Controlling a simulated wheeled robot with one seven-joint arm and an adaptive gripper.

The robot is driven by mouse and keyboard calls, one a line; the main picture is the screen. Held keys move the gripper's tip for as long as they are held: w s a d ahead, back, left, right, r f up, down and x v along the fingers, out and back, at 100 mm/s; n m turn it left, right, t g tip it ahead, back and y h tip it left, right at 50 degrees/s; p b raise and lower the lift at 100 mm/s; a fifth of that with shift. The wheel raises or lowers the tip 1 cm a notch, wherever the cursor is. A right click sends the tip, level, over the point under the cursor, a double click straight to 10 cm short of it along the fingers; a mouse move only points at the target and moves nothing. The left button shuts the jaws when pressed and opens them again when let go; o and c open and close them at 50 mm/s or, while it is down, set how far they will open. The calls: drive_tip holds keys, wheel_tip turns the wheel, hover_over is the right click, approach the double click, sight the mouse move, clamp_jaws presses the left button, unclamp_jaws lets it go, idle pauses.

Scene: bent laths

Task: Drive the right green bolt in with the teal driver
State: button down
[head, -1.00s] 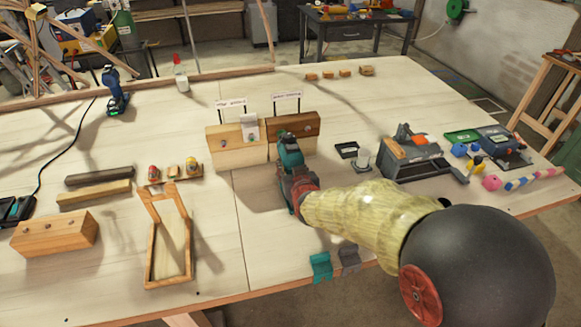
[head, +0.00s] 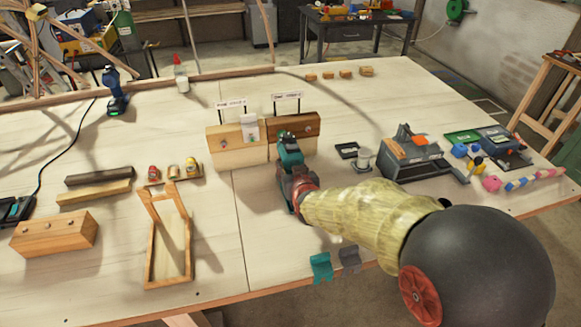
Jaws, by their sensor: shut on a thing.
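My gripper (head: 301,188) is shut on the teal driver (head: 290,152) and holds it over the table. The driver's head is right in front of the right block (head: 313,127), which is dark brown on top and pale below. I cannot tell whether its tip touches anything. A small bolt head (head: 312,129) shows on the right block to the right of the driver; its colour is too small to tell. The driver hides part of the block's face. The left block (head: 232,158) stands beside it, with a bolt head (head: 224,145) and a white piece (head: 249,128) at its front.
A grey toolbox (head: 412,160), a small black tray (head: 347,150) and a cup (head: 363,160) stand to the right. A wooden frame (head: 151,262) and a teal holder (head: 321,267) are nearer the front. A blue drill (head: 115,93) stands far left.

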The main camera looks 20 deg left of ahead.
sight(293, 163)
drive_tip(key=shift+r, duration=0.3)
drive_tip(key=shift+s+d, duration=0.4)
drive_tip(key=shift+s, duration=0.25)
drive_tip(key=shift+s+d, duration=0.35)
drive_tip(key=shift+s, duration=0.25)
drive_tip(key=shift+r, duration=0.2)
drive_tip(key=shift+r+p, duration=1)
drive_tip(key=shift+r, duration=0.85)
